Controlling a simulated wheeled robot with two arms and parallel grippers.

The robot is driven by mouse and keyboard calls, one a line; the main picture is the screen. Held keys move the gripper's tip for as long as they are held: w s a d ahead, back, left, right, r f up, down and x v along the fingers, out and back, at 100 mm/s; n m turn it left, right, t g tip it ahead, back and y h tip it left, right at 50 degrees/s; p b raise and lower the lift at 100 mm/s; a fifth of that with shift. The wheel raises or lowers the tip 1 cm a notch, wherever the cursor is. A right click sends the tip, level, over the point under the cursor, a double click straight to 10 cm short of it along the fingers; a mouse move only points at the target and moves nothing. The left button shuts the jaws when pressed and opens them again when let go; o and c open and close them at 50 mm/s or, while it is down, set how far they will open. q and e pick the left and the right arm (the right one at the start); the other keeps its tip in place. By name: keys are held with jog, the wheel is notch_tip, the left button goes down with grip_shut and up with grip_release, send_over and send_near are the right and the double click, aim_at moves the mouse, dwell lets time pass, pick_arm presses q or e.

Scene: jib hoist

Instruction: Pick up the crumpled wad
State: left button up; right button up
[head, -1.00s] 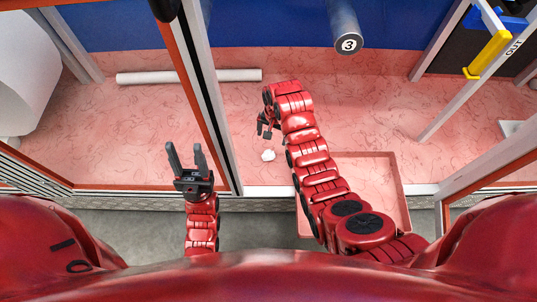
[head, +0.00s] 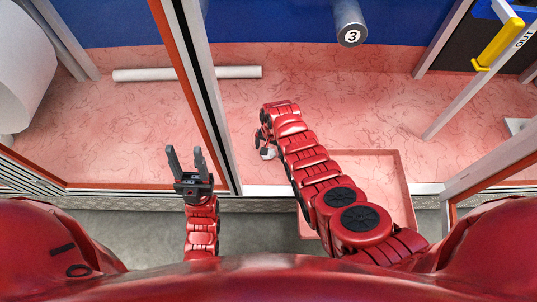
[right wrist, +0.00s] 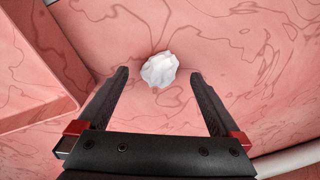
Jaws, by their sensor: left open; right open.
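The crumpled wad (right wrist: 160,70) is a small white lump on the pink marbled surface. In the right wrist view it lies just beyond the fingertips, centred between them. In the head view the wad (head: 267,153) is partly hidden by my right gripper (head: 262,144), which is right above or beside it. My right gripper (right wrist: 158,74) is open, with nothing between its fingers. My left gripper (head: 186,150) is open and empty, left of the upright post and away from the wad.
A pink tray (head: 402,180) stands right of the wad, under my right arm; its wall (right wrist: 55,75) shows in the right wrist view. An upright post (head: 217,120) stands between my grippers. A white tube (head: 240,72) lies behind. A cylinder marked 3 (head: 350,25) hangs at the back.

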jog(key=shift+a+f+b, duration=0.1)
jog(key=shift+f+b, duration=0.45)
jog(key=shift+f, duration=0.65)
jog(key=c, duration=1.3)
jog(key=shift+r, duration=0.1)
